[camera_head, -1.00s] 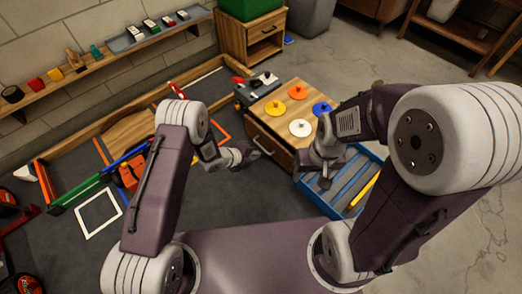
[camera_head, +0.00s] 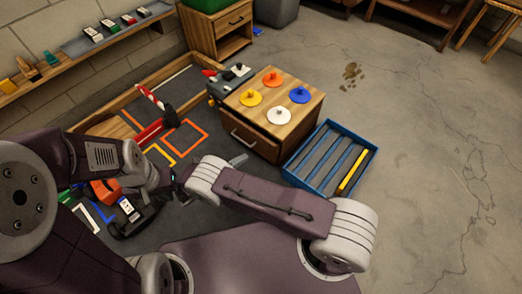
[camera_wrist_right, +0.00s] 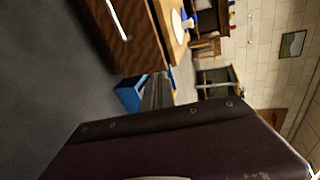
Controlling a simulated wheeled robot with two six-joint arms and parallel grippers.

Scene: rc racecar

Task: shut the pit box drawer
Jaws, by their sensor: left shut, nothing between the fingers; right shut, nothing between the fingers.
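The pit box (camera_head: 305,121) is a wooden cabinet with coloured knobbed discs on top. Its drawer front (camera_head: 252,138), with a bar handle, faces my arms and looks close to the body; I cannot tell whether a small gap remains. In the right wrist view, turned sideways, the drawer front (camera_wrist_right: 138,45) is at the upper left. My right gripper (camera_head: 238,160) is mostly hidden behind its arm link; its shut tip shows near the drawer front, contact unclear. My left gripper (camera_head: 178,183) is shut and partly hidden, left of the box.
A blue slatted crate (camera_head: 330,160) stands on the floor right of the pit box. A grey and black item (camera_head: 232,78) sits at its back left. Coloured frames (camera_head: 186,137) and a black object (camera_head: 132,215) lie on the left. The floor at right is clear.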

